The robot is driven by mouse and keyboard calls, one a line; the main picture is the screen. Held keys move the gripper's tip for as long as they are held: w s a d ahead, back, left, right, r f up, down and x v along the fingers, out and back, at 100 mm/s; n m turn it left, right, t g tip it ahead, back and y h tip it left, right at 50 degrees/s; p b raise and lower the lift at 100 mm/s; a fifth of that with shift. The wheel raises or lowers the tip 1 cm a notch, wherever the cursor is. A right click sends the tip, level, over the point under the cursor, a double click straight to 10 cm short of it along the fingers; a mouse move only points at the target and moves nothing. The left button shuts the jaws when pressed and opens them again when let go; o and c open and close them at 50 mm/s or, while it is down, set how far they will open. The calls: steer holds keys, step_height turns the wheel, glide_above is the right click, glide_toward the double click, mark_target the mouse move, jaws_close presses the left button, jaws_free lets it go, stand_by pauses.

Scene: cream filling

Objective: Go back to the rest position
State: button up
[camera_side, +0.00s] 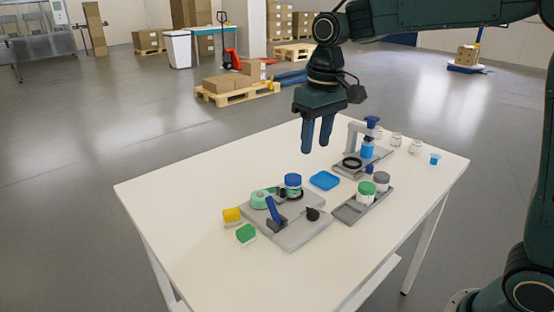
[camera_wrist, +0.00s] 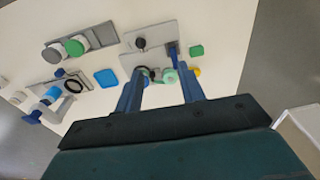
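My gripper (camera_side: 317,134) hangs above the white table, pointing down, clear of everything on it. Its two blue fingers stand apart with nothing between them; in the wrist view they also show spread apart (camera_wrist: 162,92). Below it on the table is a grey fixture plate (camera_side: 300,232) with a mint-green round part, a blue lever, a black knob and a blue-lidded jar (camera_side: 293,185). A grey tray (camera_side: 349,211) holds a green-lidded jar (camera_side: 366,193) and a grey-lidded jar (camera_side: 382,181).
A press stand (camera_side: 355,135) with a blue cylinder stands at the table's back. A blue square dish (camera_side: 324,180) lies mid-table. Yellow (camera_side: 232,215) and green (camera_side: 246,233) blocks sit at the left. Small jars (camera_side: 396,139) and a blue cup (camera_side: 435,158) stand at the right. The table's front left is bare.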

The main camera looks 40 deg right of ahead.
steer(key=s+d+t, duration=0.2)
steer(key=s, duration=0.9)
steer(key=s+d+t, duration=0.2)
steer(key=s+t, duration=0.1)
steer(key=s, duration=0.9)
steer(key=shift+s+f, duration=0.15)
steer(key=shift+f, duration=0.25)
